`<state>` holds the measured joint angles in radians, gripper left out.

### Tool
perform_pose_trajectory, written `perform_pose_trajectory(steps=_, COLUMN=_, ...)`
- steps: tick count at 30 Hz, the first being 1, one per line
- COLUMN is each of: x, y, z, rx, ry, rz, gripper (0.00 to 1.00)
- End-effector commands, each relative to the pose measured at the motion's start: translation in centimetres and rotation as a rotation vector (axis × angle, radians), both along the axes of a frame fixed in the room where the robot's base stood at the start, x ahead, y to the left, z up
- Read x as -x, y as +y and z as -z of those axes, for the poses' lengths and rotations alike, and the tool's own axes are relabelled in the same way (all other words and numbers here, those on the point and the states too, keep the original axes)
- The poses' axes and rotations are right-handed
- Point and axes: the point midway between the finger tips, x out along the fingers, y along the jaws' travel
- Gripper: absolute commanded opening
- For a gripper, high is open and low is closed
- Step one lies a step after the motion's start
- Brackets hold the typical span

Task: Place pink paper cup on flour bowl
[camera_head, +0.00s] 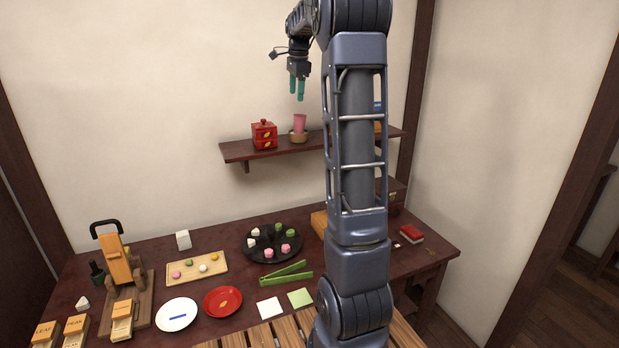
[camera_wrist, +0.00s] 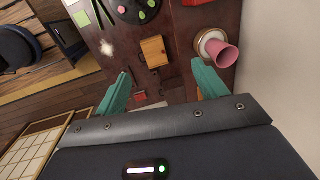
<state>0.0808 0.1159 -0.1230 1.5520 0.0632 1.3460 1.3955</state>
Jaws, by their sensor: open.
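The pink paper cup (camera_head: 300,123) stands on the small tan flour bowl (camera_head: 298,137) on the wall shelf, and looks upright. In the wrist view the pink cup (camera_wrist: 226,58) shows at the right, its base over the white content of the flour bowl (camera_wrist: 203,37). My gripper (camera_head: 296,93) hangs above the shelf, fingers pointing down, clear of the cup. In the wrist view its teal fingers (camera_wrist: 161,68) are spread apart with nothing between them. The cup lies outside the right finger there.
The dark wall shelf (camera_head: 233,150) also holds a red lidded box (camera_head: 264,135) left of the bowl. The table below carries a black sweets tray (camera_head: 246,246), a wooden board (camera_head: 212,277), a red plate (camera_head: 222,301) and green tongs (camera_head: 285,277). Air around my gripper is clear.

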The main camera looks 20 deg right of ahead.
Motion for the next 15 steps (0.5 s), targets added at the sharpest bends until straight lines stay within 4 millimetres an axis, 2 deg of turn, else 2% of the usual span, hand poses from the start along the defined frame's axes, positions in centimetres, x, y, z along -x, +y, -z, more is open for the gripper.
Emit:
perform_pose_trajectory(steps=1, x=1.9, y=0.7, z=-0.3, rx=0.007, ry=-0.013, rz=-0.059, gripper=0.71)
perform_pose_trajectory(steps=7, x=8.4, y=3.1, z=-0.2, rx=0.047, ry=-0.062, rz=-0.313, gripper=0.71)
perform_pose_trajectory(steps=15, x=17.2, y=6.1, z=1.7, rx=0.125, ry=-0.125, rz=-0.658, gripper=0.71)
